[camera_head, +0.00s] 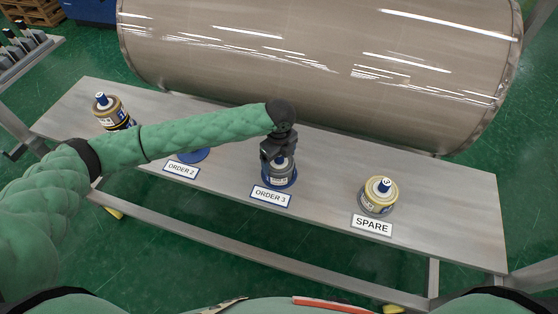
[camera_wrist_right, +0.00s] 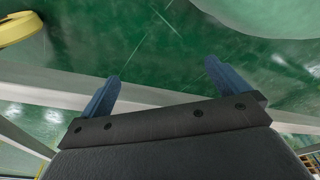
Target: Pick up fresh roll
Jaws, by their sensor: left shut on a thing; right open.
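My left gripper (camera_head: 279,158) points down over the ORDER 3 place and is shut on the top of a roll (camera_head: 279,173) there. This roll has a pale label and sits on or just above a blue round base (camera_head: 281,184); I cannot tell if it touches. A yellowish roll (camera_head: 378,195) with a blue core stands upright behind the SPARE sign (camera_head: 372,225). Another roll (camera_head: 112,112), yellowish and dark with a blue core, stands at the left end, partly behind my left arm. My right gripper (camera_wrist_right: 160,88) is open and empty in the right wrist view, with green floor beyond.
The grey bench (camera_head: 450,210) is clear at its right end. A blue round base (camera_head: 196,155) behind the ORDER 2 sign (camera_head: 181,170) is partly hidden by my left arm. A huge wrapped cylinder (camera_head: 320,60) lies close behind the bench. A rack (camera_head: 25,50) stands at far left.

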